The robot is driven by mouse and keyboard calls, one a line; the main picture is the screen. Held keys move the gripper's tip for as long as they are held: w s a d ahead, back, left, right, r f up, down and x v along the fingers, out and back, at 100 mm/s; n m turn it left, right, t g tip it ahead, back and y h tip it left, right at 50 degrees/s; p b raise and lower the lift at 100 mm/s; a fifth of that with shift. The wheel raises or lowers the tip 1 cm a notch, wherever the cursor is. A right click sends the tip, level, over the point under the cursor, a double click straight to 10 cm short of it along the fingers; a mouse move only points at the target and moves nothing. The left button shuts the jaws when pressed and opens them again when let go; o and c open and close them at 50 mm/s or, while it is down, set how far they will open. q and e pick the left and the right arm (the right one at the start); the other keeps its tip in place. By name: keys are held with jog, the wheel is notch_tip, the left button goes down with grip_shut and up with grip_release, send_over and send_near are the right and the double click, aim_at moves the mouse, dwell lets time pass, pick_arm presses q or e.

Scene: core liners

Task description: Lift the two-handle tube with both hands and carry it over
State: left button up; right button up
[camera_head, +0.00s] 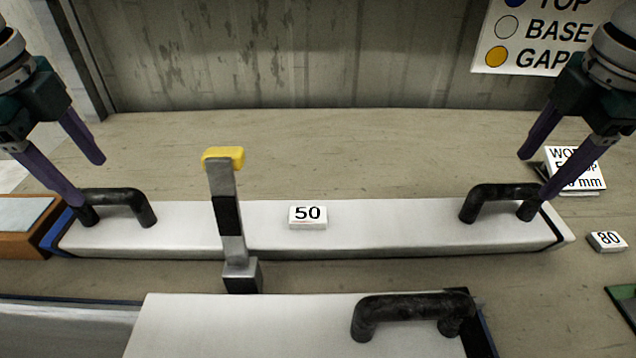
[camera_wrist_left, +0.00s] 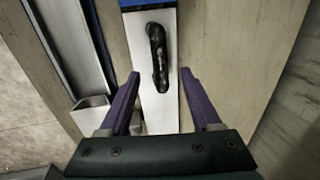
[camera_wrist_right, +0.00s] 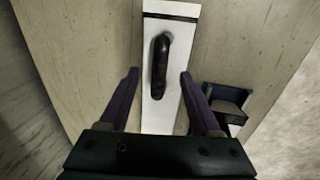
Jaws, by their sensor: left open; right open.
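A long white tube (camera_head: 385,227) lies across the bench, with a blue left end, a dark band near its right end and a black handle near each end. My open left gripper (camera_head: 88,182) is above the left handle (camera_head: 118,200). In the left wrist view this handle (camera_wrist_left: 157,55) lies between and beyond the finger lines. My open right gripper (camera_head: 535,178) is above the right handle (camera_head: 495,195). In the right wrist view that handle (camera_wrist_right: 159,65) lies between the finger lines. Both grippers are empty; exact finger clearance cannot be told.
A grey post with a yellow top (camera_head: 223,158) stands before the tube. A second white body (camera_head: 250,325) with a black handle (camera_head: 405,308) lies nearer. Tag 50 (camera_head: 308,217) is on or by the tube; tag 80 (camera_head: 607,241) is at right.

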aim_at(99, 191)
pick_arm(q)
jog(key=shift+w+f, duration=0.2)
jog(key=shift+f, duration=0.8)
jog(key=shift+w+f, duration=0.2)
jog(key=shift+f, duration=0.8)
jog(key=shift+w+f, duration=0.2)
jog(key=shift+f, duration=0.8)
pick_arm(e)
jog(key=shift+w+f, duration=0.2)
jog(key=shift+f, duration=0.8)
jog(key=shift+w+f, duration=0.2)
jog(key=shift+f, duration=0.8)
jog(key=shift+w+f, duration=0.2)
jog(key=shift+f, duration=0.8)
pick_arm(q)
grip_shut()
pick_arm(e)
grip_shut()
pick_arm(q)
jog(key=shift+r, duration=0.15)
pick_arm(e)
jog(key=shift+w+r, duration=0.1)
jog(key=shift+r, duration=0.05)
pick_arm(q)
jog(key=shift+r, duration=0.1)
pick_arm(e)
jog(key=shift+r, duration=0.1)
